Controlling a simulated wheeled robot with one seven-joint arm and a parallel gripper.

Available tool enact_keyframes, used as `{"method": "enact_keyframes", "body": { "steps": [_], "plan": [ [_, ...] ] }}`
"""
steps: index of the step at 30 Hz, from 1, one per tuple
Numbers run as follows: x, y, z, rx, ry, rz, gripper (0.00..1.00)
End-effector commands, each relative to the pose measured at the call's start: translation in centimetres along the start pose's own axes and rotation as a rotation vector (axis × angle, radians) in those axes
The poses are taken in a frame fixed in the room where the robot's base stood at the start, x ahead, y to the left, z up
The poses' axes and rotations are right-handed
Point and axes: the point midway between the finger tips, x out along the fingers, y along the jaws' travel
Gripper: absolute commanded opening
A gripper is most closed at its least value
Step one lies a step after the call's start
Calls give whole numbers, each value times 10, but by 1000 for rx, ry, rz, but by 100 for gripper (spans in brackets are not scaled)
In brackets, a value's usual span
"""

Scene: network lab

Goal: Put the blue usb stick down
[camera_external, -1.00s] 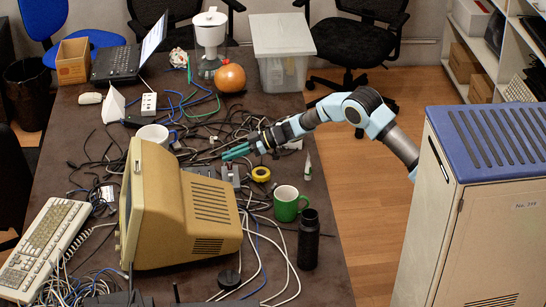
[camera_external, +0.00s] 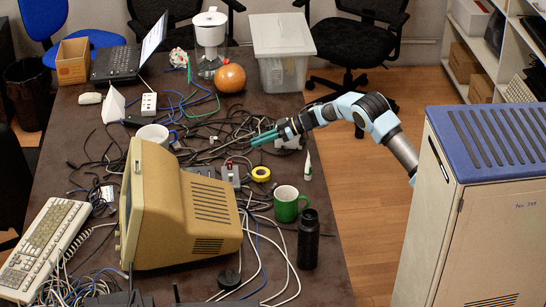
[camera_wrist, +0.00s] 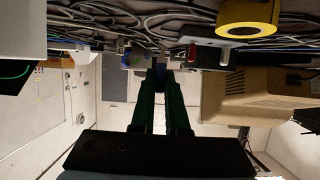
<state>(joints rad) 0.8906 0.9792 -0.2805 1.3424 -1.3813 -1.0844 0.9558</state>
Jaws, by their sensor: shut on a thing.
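My gripper (camera_external: 262,138) is over the cable-strewn right part of the dark table, beyond the yellow tape roll. In the wrist view its green fingers (camera_wrist: 160,78) are shut on a small dark blue thing, the blue usb stick (camera_wrist: 158,80), held between the fingertips. Most of the stick is hidden by the fingers. It is too small to make out in the external view. I cannot tell how high it is above the table.
Tangled cables (camera_external: 205,145) cover the table's middle. Near the gripper are the yellow tape roll (camera_external: 261,174), a small white bottle (camera_external: 307,166) and a grey connector box (camera_external: 230,176). A green mug (camera_external: 287,205), black bottle (camera_external: 308,240) and beige monitor (camera_external: 205,215) stand nearer.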

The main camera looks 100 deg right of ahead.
Motion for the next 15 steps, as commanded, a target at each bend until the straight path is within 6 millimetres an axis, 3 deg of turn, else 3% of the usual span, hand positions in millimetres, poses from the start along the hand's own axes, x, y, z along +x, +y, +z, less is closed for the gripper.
{"method": "enact_keyframes", "body": {
  "steps": [15],
  "plan": [
    [20, 0, 45, -1, 2, 1, 0]
  ]
}}
